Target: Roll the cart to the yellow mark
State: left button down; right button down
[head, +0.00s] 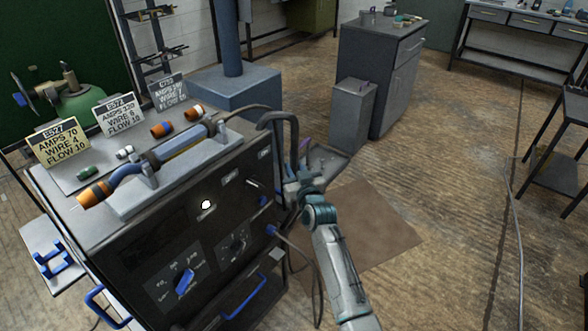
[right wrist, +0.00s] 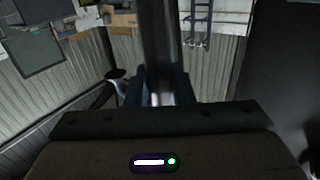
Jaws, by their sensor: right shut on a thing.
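The cart (head: 150,245) is a dark welding cart with knobs and blue handles on its front panel. It fills the lower left of the head view. A dark bent handle tube (head: 292,135) rises at its right end. My right gripper (head: 293,182) is at this tube, and the fingers are small and partly hidden in the head view. In the right wrist view, my right gripper (right wrist: 159,88) is shut around an upright dark bar (right wrist: 159,40). No yellow floor mark shows. My left gripper is not in view.
A torch (head: 165,150) and several cards lie or stand on the cart top. A brown floor mat (head: 370,230) lies right of the cart. A grey cabinet (head: 385,75) and a low grey bin (head: 352,115) stand behind it. Open floor lies to the right, crossed by a cable (head: 515,215).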

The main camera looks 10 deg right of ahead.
jog(key=c, duration=1.5)
grip_release()
jog(key=shift+o, duration=1)
jog(key=shift+r, duration=0.15)
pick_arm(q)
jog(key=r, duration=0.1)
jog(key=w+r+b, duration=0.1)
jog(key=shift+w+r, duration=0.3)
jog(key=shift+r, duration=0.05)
pick_arm(e)
jog(key=s, duration=1)
jog(key=shift+s+d, duration=0.4)
